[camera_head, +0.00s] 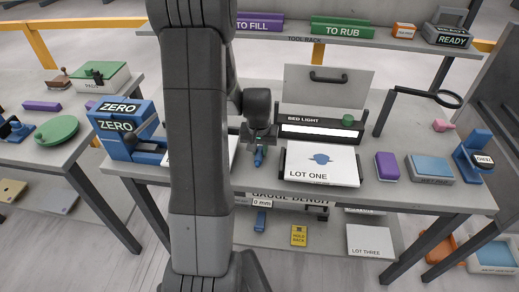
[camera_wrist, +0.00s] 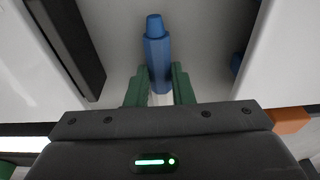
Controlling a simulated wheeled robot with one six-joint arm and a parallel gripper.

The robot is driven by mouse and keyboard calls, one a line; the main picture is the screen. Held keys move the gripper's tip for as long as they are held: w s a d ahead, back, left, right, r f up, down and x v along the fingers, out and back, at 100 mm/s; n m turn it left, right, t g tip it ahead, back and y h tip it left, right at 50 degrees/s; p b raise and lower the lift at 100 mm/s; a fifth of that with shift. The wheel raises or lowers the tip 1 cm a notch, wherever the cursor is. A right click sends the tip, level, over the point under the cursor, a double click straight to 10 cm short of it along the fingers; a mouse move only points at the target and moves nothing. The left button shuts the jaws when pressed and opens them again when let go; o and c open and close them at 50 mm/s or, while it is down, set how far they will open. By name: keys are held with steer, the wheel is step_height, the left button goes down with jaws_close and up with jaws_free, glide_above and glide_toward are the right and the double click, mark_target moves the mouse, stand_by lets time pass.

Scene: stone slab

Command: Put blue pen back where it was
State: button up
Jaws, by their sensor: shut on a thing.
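The blue pen (camera_wrist: 157,55) is between the green fingertips of my gripper (camera_wrist: 159,88) in the wrist view. The gripper is shut on it, and the pen's narrower end points away from the gripper. In the head view my gripper (camera_head: 258,143) is over the bench (camera_head: 380,192), left of the "LOT ONE" sheet, with the blue pen (camera_head: 259,157) below it. I cannot tell whether the pen touches the bench top.
The "LOT ONE" sheet (camera_head: 321,165) lies in front of the "BED LIGHT" box (camera_head: 318,130). A blue "ZERO" device (camera_head: 125,130) stands left. A purple block (camera_head: 387,166), a blue-topped pad (camera_head: 430,168) and a magnifier ring (camera_head: 447,99) are right. A shelf (camera_head: 300,33) runs behind.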

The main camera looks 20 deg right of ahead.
mark_target(259, 156)
steer(key=shift+f, duration=0.2)
steer(key=shift+f, duration=0.2)
steer(key=o, duration=0.9)
steer(key=shift+r, duration=0.1)
steer(key=r, duration=0.4)
steer(key=s+r, duration=0.1)
steer(key=r, duration=0.3)
steer(key=a+r, duration=0.1)
steer(key=r, duration=0.3)
steer(key=shift+s, duration=0.35)
